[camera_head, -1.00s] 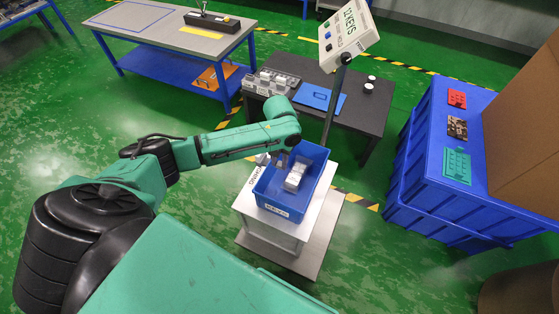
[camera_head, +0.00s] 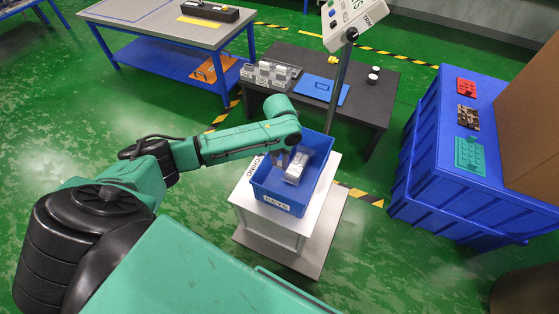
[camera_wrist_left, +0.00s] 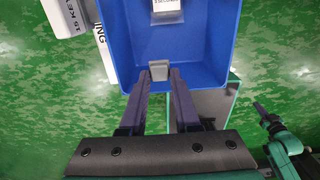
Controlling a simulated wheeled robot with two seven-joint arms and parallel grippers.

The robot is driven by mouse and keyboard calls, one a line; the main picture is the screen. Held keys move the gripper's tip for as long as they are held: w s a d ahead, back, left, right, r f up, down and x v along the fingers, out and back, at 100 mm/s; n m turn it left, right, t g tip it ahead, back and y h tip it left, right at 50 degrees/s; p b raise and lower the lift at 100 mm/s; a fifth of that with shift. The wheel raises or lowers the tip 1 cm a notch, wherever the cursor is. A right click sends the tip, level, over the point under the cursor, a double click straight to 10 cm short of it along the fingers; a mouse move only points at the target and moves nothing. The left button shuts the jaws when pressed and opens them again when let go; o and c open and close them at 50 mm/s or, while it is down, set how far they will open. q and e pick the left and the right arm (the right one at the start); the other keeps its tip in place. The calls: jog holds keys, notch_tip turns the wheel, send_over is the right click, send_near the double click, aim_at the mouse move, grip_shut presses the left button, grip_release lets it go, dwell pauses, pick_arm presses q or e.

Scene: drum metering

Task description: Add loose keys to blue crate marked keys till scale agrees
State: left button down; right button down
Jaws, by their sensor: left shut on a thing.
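The blue crate (camera_head: 262,186) with a KEYS label stands on the white scale (camera_head: 300,228). White and grey pieces (camera_head: 296,166) lie inside it; they are partly seen in the left wrist view (camera_wrist_left: 166,10). My left gripper (camera_wrist_left: 158,77) is shut on a small grey key (camera_wrist_left: 158,70), over the inside of the crate near one wall. In the head view my left gripper (camera_head: 281,158) is small and dark at the crate's left side. The scale's display (camera_head: 352,20) on a pole is cut off at the top edge, so its count is not fully readable.
A dark table (camera_head: 372,102) behind holds a grey tray with light blocks (camera_head: 268,76), a blue flat piece (camera_head: 318,88) and small white round items (camera_head: 373,74). A large blue bin (camera_head: 440,190) stands right. A workbench (camera_head: 150,22) is back left. Green floor lies open between.

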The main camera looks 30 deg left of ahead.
pick_arm(q)
jog(key=b, duration=0.5)
send_over(280, 189)
jog(key=s, duration=0.1)
jog(key=shift+f, duration=4.1)
jog(key=shift+s+d+f+b, duration=0.15)
jog(key=shift+f+b, duration=0.6)
jog(key=shift+f, duration=0.55)
jog(key=shift+s+d+f+b, duration=0.15)
jog(key=shift+f+b, duration=0.6)
jog(key=shift+f, duration=0.5)
jog(key=shift+w, duration=0.1)
jog(key=shift+f+b, duration=0.35)
jog(key=shift+f, duration=0.15)
jog(key=shift+f+b, duration=1.4)
jog(key=shift+f, duration=0.6)
